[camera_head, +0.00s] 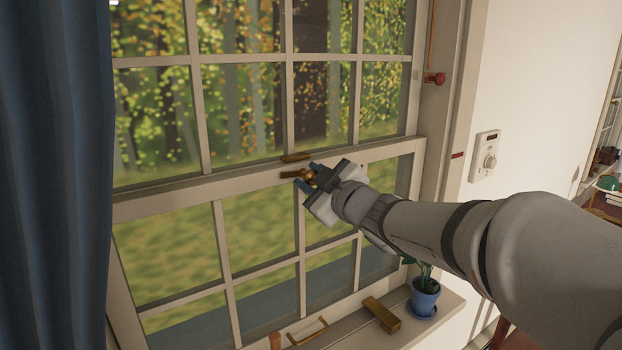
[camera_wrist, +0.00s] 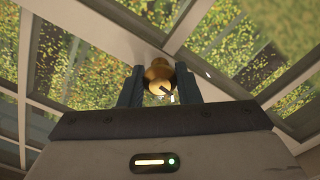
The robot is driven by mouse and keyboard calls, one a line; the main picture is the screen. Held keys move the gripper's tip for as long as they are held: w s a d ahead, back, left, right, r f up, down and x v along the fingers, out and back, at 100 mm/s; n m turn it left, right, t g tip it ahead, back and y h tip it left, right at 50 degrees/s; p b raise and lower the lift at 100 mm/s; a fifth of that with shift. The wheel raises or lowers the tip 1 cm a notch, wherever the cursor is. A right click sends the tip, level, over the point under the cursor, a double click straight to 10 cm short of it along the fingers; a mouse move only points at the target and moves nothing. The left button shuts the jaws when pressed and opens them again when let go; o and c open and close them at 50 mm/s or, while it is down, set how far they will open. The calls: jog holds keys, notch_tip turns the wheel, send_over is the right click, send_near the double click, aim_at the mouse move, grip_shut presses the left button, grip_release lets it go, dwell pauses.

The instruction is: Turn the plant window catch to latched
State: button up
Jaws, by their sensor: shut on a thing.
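The plant window catch (camera_head: 291,174) is a small brass fitting at the middle of the window's meeting rail. A second brass piece (camera_head: 296,157) sits just above it on the rail. My gripper (camera_head: 308,179) reaches in from the right and is shut on the catch. In the wrist view, the round brass knob of the catch (camera_wrist: 159,74) is between the two dark fingers of my gripper (camera_wrist: 159,90). The fingers hide part of the catch, and I cannot tell its exact angle.
A blue curtain (camera_head: 52,180) hangs at the left. On the sill stand a potted plant in a blue pot (camera_head: 425,297) and a brass block (camera_head: 381,315). A red knob (camera_head: 435,79) and a wall thermostat (camera_head: 485,157) are to the right of the window.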

jog(key=shift+f+m, duration=0.1)
jog(key=shift+m, duration=0.2)
jog(key=m+p, duration=0.2)
jog(key=m, duration=0.1)
jog(key=shift+p, duration=0.3)
jog(key=m+p, duration=0.2)
jog(key=m, duration=0.2)
jog(key=shift+p, duration=0.35)
jog(key=m+p, duration=0.2)
jog(key=m, duration=0.3)
jog(key=shift+f, duration=0.1)
jog(key=shift+s+f+m+p, duration=0.1)
jog(key=shift+m+p, duration=0.95)
jog(key=shift+m, duration=0.85)
jog(key=o, duration=1)
